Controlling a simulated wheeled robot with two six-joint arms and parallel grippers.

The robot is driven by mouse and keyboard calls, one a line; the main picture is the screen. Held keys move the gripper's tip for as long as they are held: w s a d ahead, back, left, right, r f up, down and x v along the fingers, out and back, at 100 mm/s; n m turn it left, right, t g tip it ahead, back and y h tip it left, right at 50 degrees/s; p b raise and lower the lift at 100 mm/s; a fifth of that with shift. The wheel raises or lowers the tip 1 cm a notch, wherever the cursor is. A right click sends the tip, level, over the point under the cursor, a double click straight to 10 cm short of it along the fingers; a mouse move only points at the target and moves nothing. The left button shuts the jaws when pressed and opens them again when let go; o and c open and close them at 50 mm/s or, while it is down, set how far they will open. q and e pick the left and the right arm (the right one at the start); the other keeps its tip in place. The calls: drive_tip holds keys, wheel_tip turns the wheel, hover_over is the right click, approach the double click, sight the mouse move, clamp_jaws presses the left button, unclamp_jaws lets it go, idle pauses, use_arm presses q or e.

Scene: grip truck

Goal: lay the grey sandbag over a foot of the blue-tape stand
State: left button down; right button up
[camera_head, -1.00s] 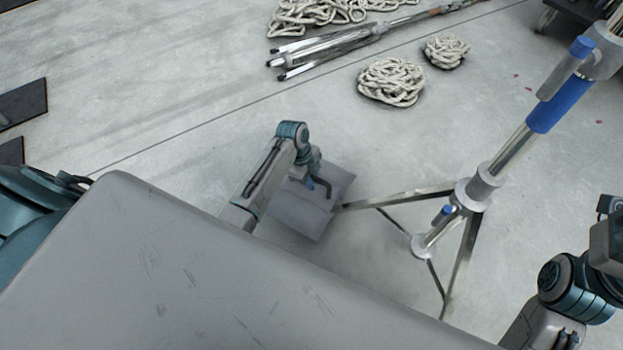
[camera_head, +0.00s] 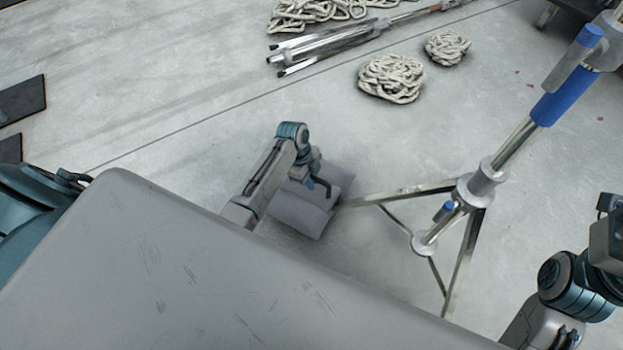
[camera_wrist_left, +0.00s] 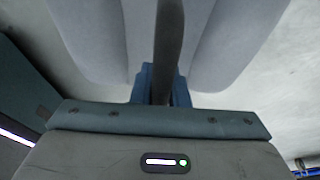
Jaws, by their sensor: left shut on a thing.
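The grey sandbag (camera_head: 302,212) hangs from my left gripper (camera_head: 311,186), left of the stand. In the left wrist view the bag (camera_wrist_left: 88,35) fills the top, with its two lobes on either side of a dark strap (camera_wrist_left: 168,45). My left gripper (camera_wrist_left: 162,88) is shut on that strap. The blue-tape stand (camera_head: 480,185) stands upright to the right, with blue tape on its pole. One foot (camera_head: 400,194) points left toward the bag, its end close to the bag's right edge; I cannot tell whether they touch. My right arm shows at the lower right, its fingertips not visible.
Two rope coils (camera_head: 391,78) (camera_head: 446,47) lie behind on the floor. A folded stand (camera_head: 330,45) and more rope (camera_head: 310,14) lie at the back. Dark mats (camera_head: 22,100) are at the far left. The floor between is clear.

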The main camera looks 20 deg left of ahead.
use_arm(q)
drive_tip(key=shift+w+f, duration=0.15)
drive_tip(key=c, duration=1.3)
unclamp_jaws()
drive_tip(key=shift+d, duration=0.1)
drive_tip(key=shift+s+f, duration=0.25)
drive_tip(key=shift+f, duration=0.1)
drive_tip(key=p+v, duration=0.4)
drive_tip(key=v, duration=0.7)
drive_tip(key=shift+w+r+p, duration=0.15)
drive_tip(key=shift+w+p, duration=0.05)
drive_tip(key=shift+p, duration=0.2)
